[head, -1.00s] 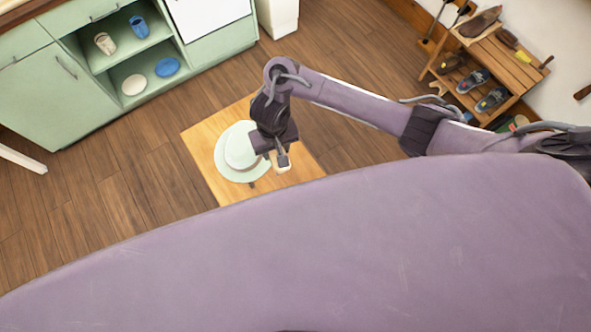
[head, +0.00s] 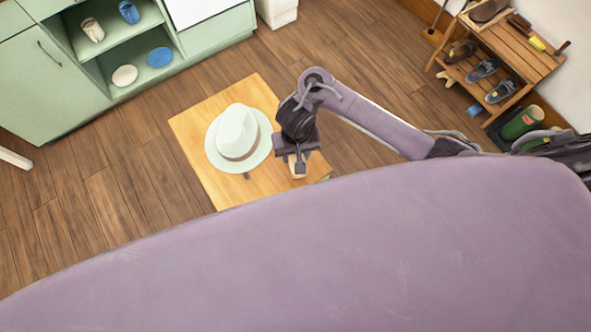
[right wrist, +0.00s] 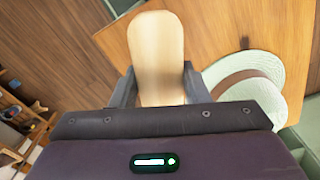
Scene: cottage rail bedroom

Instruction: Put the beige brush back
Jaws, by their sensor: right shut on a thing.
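The beige brush (right wrist: 156,45) is a pale, rounded wooden piece between the two fingers of my right gripper (right wrist: 160,90) in the right wrist view. My right gripper is shut on it. In the head view the right gripper (head: 298,170) hangs above the right part of the small wooden table, to the right of the pale green hat. Only a small beige bit of the brush shows there, and its bristles cannot be made out. My left gripper is not in view.
The wooden table (head: 194,124) carries a pale green hat (head: 237,130) with a brown band. A slatted wooden rack (head: 513,58) with shoes and brushes stands at the upper right, a dark green item (head: 522,122) near it. Green cabinets (head: 60,85) with crockery stand at upper left. Floor between is clear.

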